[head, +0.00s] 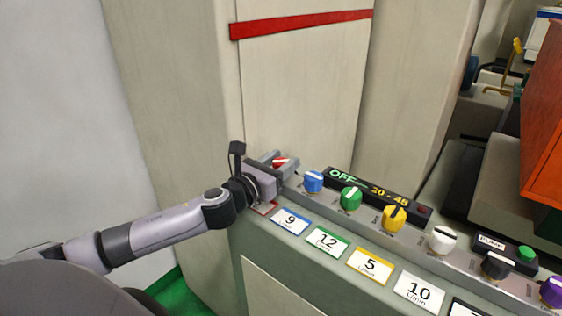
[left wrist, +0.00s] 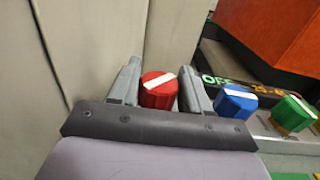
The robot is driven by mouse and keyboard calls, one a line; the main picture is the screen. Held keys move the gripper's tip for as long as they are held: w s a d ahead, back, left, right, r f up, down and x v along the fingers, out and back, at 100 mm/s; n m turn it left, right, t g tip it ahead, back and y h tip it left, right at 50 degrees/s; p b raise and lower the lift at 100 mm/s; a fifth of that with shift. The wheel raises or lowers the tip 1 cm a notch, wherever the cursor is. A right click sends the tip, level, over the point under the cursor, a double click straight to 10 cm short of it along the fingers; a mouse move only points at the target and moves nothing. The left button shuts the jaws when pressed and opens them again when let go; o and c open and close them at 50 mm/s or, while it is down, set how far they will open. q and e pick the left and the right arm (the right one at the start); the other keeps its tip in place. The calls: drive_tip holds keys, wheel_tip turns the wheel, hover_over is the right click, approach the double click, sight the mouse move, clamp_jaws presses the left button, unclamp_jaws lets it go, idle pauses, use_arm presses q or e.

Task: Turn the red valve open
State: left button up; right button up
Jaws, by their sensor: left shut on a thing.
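The red valve (left wrist: 160,93) is a round red knob with a white pointer stripe across its top. In the left wrist view it sits between the two fingers of my left gripper (left wrist: 160,92), which is shut on it. In the head view the red valve (head: 280,163) is at the left end of the row of knobs, mostly hidden by my left gripper (head: 279,165). The white stripe runs slantwise in the left wrist view. My right gripper is in neither view.
A blue knob (head: 313,182) stands close to the right of the gripper, then a green knob (head: 350,198) and a yellow knob (head: 394,217). A black display panel (head: 340,175) reading OFF lies behind them. A pale cabinet wall (head: 290,100) rises behind the red valve.

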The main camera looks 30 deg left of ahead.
use_arm(q)
drive_tip(key=shift+d+n+y+p, duration=0.1)
drive_tip(key=shift+n+y+p, duration=0.6)
drive_tip(key=shift+n+y, duration=0.85)
drive_tip(key=shift+n+g+y, duration=0.4)
drive_tip(key=shift+n+y, duration=0.25)
drive_tip(key=shift+y, duration=0.75)
drive_tip(key=shift+n+g+y, duration=0.4)
drive_tip(key=shift+n+y, duration=0.2)
drive_tip(key=shift+y, duration=0.75)
drive_tip(key=o, duration=0.9)
drive_tip(key=shift+o, duration=0.2)
drive_tip(key=shift+b+v, duration=0.3)
drive_tip(key=shift+v, duration=3.25)
